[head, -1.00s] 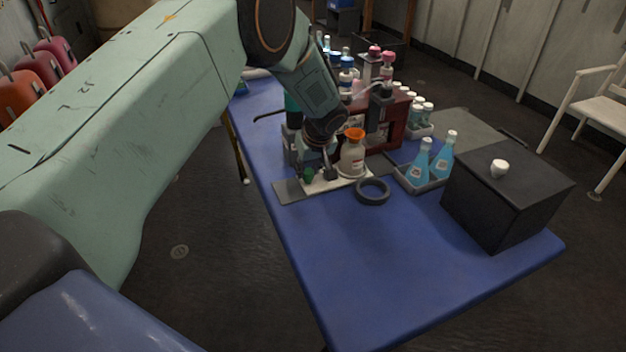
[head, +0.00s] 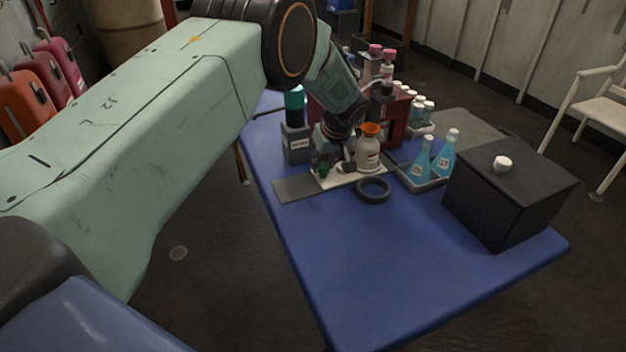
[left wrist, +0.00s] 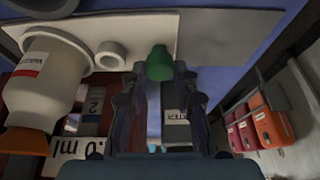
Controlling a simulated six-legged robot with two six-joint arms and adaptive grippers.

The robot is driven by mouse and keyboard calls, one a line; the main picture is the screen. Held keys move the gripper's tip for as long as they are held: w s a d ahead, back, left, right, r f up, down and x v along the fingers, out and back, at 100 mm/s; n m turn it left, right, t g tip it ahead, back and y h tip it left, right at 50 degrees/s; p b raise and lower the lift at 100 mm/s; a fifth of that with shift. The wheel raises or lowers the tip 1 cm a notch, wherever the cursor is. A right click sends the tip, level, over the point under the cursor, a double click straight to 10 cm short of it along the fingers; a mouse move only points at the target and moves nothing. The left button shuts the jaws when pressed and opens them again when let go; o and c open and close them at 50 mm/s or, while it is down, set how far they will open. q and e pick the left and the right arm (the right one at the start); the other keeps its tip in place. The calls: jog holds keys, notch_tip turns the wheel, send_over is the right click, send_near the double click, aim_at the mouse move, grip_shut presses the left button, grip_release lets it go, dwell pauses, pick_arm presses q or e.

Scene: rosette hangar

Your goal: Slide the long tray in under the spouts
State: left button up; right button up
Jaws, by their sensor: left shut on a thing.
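The long tray (head: 352,180) is a pale flat board lying on a grey strip (head: 298,189) on the blue table; it also shows in the left wrist view (left wrist: 140,28). A white bottle with an orange funnel (head: 368,152) stands on it, close up in the left wrist view (left wrist: 40,78). My left gripper (head: 324,160) is shut on a green knob (left wrist: 159,63) at the tray's near-left end. The spouts are not clear; a dark red stand (head: 398,117) with bottles rises behind the tray, partly hidden by my arm. My right gripper is out of view.
A black ring (head: 374,189) lies close to the tray's front edge. Blue flasks (head: 422,160) stand in a grey holder at right, beside a black box (head: 510,200). A grey container with a teal top (head: 294,125) stands behind-left. The table front is clear.

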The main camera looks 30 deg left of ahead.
aim_at(335, 174)
pick_arm(q)
jog(key=shift+w+d+f+b, duration=0.1)
jog(key=shift+w+d+b, duration=0.95)
jog(key=shift+w, duration=0.15)
jog(key=o, duration=0.8)
jog(key=shift+o, duration=0.2)
notch_tip(335, 174, up, 7)
jog(key=p, duration=0.4)
jog(key=shift+p, duration=0.35)
